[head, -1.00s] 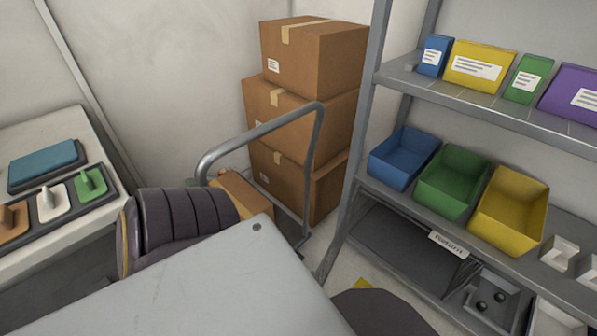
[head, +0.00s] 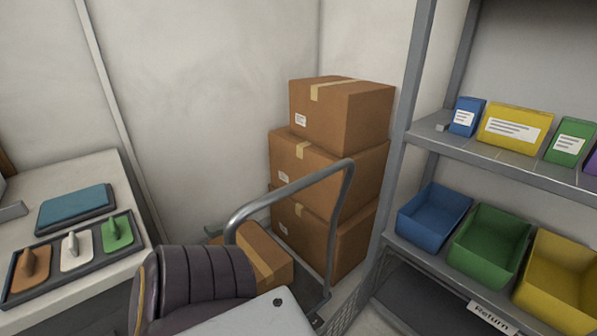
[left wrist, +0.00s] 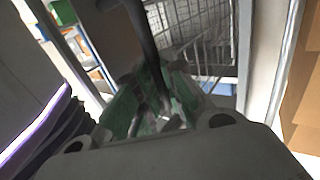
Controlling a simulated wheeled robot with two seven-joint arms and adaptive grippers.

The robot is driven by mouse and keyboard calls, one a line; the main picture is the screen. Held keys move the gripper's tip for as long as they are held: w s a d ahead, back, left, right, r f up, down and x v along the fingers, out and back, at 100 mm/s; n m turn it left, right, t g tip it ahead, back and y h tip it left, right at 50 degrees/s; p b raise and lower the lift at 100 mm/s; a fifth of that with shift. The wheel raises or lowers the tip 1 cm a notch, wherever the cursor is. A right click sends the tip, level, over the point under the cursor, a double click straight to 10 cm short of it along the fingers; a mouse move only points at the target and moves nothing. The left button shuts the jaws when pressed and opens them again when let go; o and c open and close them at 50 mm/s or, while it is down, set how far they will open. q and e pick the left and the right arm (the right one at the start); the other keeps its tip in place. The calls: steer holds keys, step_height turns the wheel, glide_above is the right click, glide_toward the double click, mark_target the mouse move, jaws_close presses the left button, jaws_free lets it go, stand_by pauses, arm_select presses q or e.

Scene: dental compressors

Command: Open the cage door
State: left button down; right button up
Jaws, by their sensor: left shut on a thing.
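A white wire-mesh cage panel (left wrist: 200,35) stands at the upper middle of the left wrist view, beyond my left gripper (left wrist: 160,103). The exact contact is hard to make out. My right gripper is not in view.
A trolley with a grey tube handle (head: 290,190) carries a carton (head: 255,257). Stacked cartons (head: 340,115) stand behind it. At right, a metal shelf holds blue, green and yellow bins (head: 490,245). At left, a counter holds a tray of tools (head: 75,250).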

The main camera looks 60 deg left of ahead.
arm_select(q)
steer(key=c, duration=1.5)
jaws_free()
steer(key=shift+w+r, duration=0.1)
steer(key=shift+r, duration=0.2)
steer(key=shift+c, duration=0.2)
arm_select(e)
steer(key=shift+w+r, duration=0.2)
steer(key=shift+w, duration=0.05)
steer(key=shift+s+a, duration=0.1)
